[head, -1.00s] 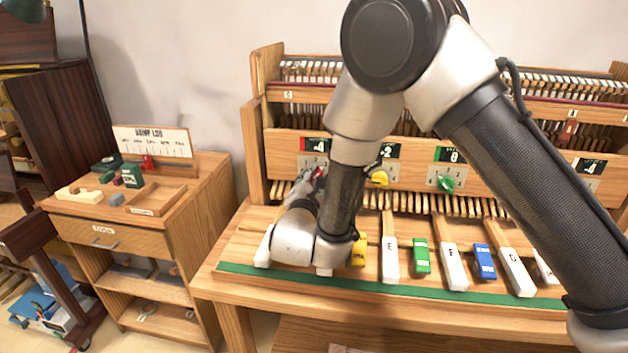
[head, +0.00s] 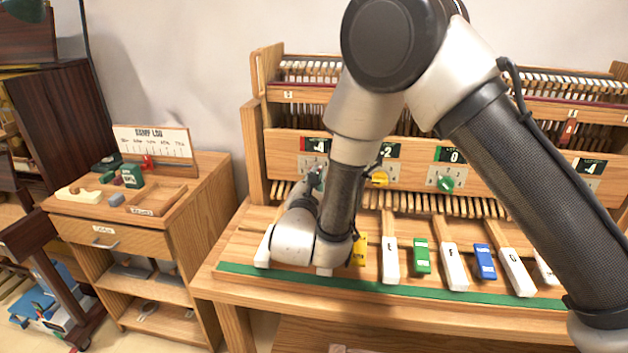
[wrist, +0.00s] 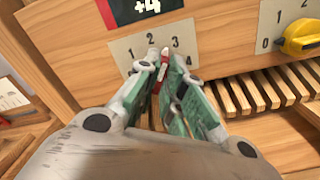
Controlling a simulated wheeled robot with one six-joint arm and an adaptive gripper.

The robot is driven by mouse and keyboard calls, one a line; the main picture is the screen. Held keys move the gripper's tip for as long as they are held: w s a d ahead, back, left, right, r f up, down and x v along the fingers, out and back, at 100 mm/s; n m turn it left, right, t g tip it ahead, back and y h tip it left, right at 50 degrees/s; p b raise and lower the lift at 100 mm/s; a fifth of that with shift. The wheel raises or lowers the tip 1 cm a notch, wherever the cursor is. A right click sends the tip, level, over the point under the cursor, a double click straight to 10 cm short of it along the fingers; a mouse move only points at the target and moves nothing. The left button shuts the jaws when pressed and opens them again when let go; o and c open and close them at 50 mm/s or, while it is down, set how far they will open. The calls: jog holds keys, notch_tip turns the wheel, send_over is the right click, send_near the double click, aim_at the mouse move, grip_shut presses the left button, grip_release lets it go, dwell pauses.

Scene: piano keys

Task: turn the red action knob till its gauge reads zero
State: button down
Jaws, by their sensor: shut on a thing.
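The red action knob (wrist: 157,86) is mostly hidden between the fingers of my gripper (wrist: 162,65) in the wrist view. Only a narrow red part and a pale tip show, in front of a grey dial plate (wrist: 122,52) marked 1, 2, 3 and 4. My gripper is shut on the knob. The gauge above it (wrist: 146,8) has a red strip at its left and reads +4 in the wrist view. In the head view this gauge (head: 318,146) is small, and my arm hides most of the knob's plate.
A yellow knob (wrist: 300,38) is right of the red one, and a green knob (head: 446,184) is further right, under a gauge reading 0. Labelled keys and coloured blocks (head: 421,257) line the bench front. A wooden cabinet (head: 150,235) stands at the left.

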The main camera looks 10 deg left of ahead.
jog(key=shift+a+n, duration=0.15)
jog(key=shift+n, duration=3.65)
jog(key=shift+a+n, duration=0.1)
jog(key=shift+n, duration=3.7)
jog(key=c, duration=1.5)
grip_release()
jog(key=shift+c, duration=0.2)
jog(key=s, duration=1.2)
